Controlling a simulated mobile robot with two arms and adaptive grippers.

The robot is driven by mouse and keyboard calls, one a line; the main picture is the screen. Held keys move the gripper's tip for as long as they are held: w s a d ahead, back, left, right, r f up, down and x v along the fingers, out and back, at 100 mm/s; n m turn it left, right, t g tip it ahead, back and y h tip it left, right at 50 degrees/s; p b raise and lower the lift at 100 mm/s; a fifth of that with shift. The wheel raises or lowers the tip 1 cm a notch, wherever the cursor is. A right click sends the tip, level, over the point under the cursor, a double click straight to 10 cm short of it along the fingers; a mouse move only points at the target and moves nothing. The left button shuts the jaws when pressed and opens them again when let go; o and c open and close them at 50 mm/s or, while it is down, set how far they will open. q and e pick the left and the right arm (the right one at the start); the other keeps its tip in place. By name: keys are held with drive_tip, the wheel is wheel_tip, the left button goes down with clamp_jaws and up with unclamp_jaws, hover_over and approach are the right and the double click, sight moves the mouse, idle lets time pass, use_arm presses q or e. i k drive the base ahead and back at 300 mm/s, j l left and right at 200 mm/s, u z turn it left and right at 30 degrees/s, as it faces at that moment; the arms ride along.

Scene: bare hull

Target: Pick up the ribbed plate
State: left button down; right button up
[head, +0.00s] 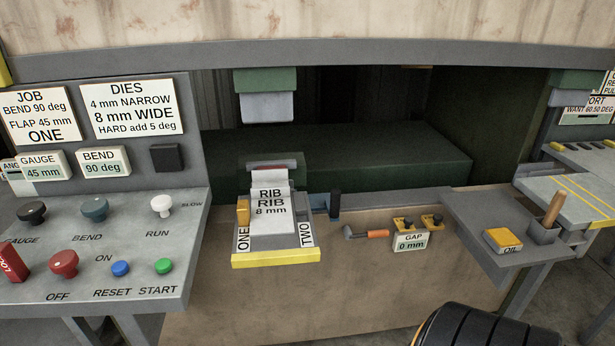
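A pale grey plate marked RIB RIB 8 mm (271,224) lies in the middle of the head view, on a small support with a yellow front edge (276,258). I take it to be the ribbed plate from its lettering; the ribs themselves are too small to tell. The labels ONE and TWO stand at its left and right sides. Its far end reaches toward a grey block below the green and grey upper tool (266,106).
A control panel (85,245) with knobs and buttons stands at the left. A yellow block (243,212) sits beside the plate's left edge. An orange-handled tool (368,234) and a GAP gauge (410,241) are to the right. A grey shelf (488,215) holds an OIL block and a cup.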

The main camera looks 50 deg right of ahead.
sight(270, 199)
drive_tip(key=z, duration=1.35)
drive_tip(key=u, duration=1.65)
drive_tip(key=z, duration=1.65)
drive_tip(key=i+j+z, duration=0.2)
drive_tip(key=z, duration=0.25)
drive_tip(key=i+j+z, duration=0.1)
drive_tip(key=j+z, duration=0.35)
drive_tip(key=i+j+z, duration=0.1)
drive_tip(key=j+z, duration=0.15)
drive_tip(key=z, duration=0.2)
